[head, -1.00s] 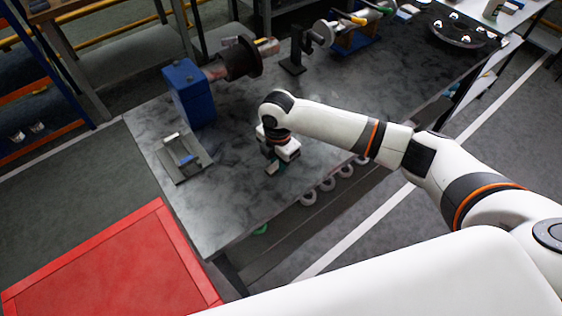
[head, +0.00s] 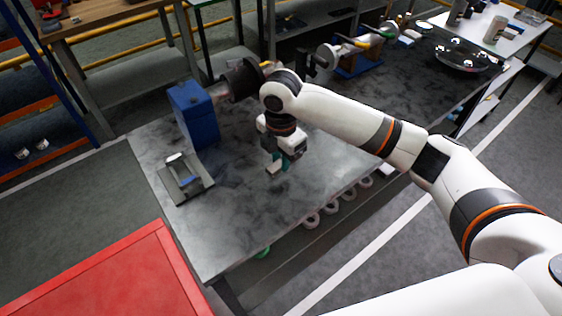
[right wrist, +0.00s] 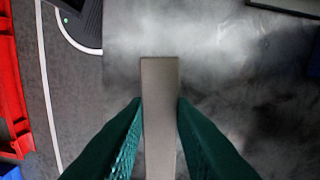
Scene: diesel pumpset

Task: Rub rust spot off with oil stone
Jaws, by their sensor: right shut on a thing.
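My right gripper (head: 281,164) is shut on a grey bar, apparently the oil stone (head: 273,168), above the dark metal workbench (head: 228,205). In the right wrist view the oil stone (right wrist: 160,100) is a long, flat grey-beige bar between the teal fingers (right wrist: 160,125), its far end sticking out past them. A blue block (head: 195,115) stands to the left of the gripper, with a dark cylinder (head: 242,80) behind it. I cannot make out a clear rust spot. My left gripper is not in view.
A small metal plate with loose pieces (head: 184,180) lies at the bench's left side. A red surface (head: 125,280) is at the lower left. Several rings (head: 330,208) show below the bench's front edge. The bench top around my gripper is clear.

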